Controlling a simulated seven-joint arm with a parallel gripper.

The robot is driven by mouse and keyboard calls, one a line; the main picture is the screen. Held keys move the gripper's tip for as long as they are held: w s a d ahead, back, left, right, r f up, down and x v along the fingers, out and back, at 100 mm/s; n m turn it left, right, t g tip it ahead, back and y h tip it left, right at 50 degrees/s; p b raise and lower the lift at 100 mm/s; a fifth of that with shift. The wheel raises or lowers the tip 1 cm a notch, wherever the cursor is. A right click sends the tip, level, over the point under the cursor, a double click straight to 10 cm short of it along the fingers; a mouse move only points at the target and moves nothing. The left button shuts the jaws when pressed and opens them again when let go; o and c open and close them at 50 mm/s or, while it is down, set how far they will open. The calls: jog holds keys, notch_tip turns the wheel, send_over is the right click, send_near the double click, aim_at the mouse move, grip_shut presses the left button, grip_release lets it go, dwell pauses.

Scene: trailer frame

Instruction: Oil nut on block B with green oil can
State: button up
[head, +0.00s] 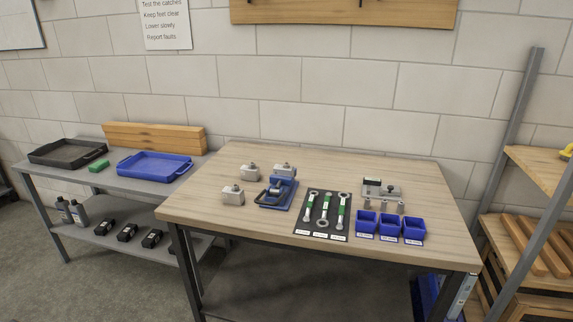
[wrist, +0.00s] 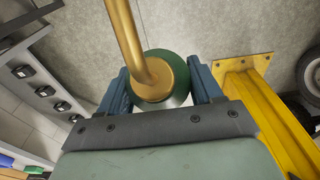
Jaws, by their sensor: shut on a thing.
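My gripper (wrist: 163,88) is shut on the green oil can (wrist: 178,62), whose round green body sits between the two blue fingers in the wrist view. Its brass spout (wrist: 124,32) rises toward the top of that view. The can's underside is hidden by the gripper. In the head view, three grey blocks stand on the left part of the wooden table: one at the front (head: 232,196), one behind it (head: 250,173) and one at the back right (head: 287,168). Each has a small piece on top. No letter is readable, so I cannot tell which is block B. The gripper and can are outside the head view.
A blue fixture (head: 284,195) stands close to the blocks. A dark mat (head: 301,229) with three green-marked wrenches, three blue bins (head: 389,226) and a grey plate (head: 392,191) lie further right. A yellow frame (wrist: 262,98) and a wheel (wrist: 312,75) are near the can in the wrist view.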

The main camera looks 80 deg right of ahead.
jog(key=shift+w+r+g, duration=0.25)
jog(key=shift+r+g, duration=0.65)
jog(key=shift+s+r+g, duration=0.25)
jog(key=shift+r+g, duration=0.4)
jog(key=shift+g, duration=0.25)
jog(key=s+f, duration=0.7)
jog(key=f, duration=0.4)
jog(key=shift+f, duration=0.35)
